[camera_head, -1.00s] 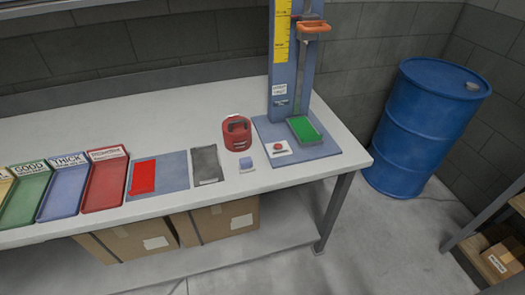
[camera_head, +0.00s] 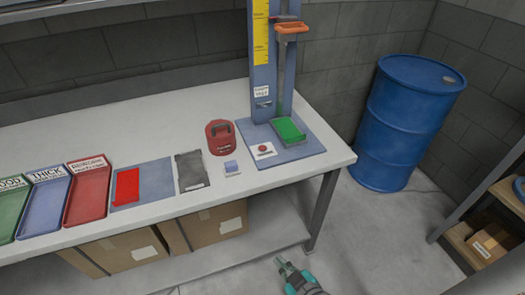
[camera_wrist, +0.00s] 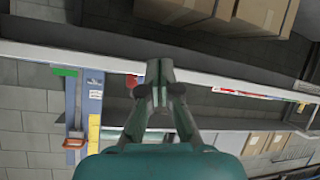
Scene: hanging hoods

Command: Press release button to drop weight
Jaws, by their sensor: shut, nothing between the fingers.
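The red release button (camera_head: 265,149) sits on a white plate on the blue base (camera_head: 303,149) of the drop tester, at the right end of the bench. The tester's blue column (camera_head: 262,85) carries a yellow scale. An orange carriage (camera_head: 291,29) is high on the rail, above a green pad (camera_head: 288,130). My gripper (camera_head: 282,265) is low in front of the bench, below the top and well apart from the button. It is shut and empty, also in the wrist view (camera_wrist: 160,70).
A small blue block (camera_head: 231,166), a dark grey sheet (camera_head: 191,171) and a red sheet on a blue mat (camera_head: 127,186) lie on the bench (camera_head: 150,130). Labelled trays stand at left. Cardboard boxes (camera_head: 130,248) sit underneath. A blue drum (camera_head: 405,120) stands right of the bench.

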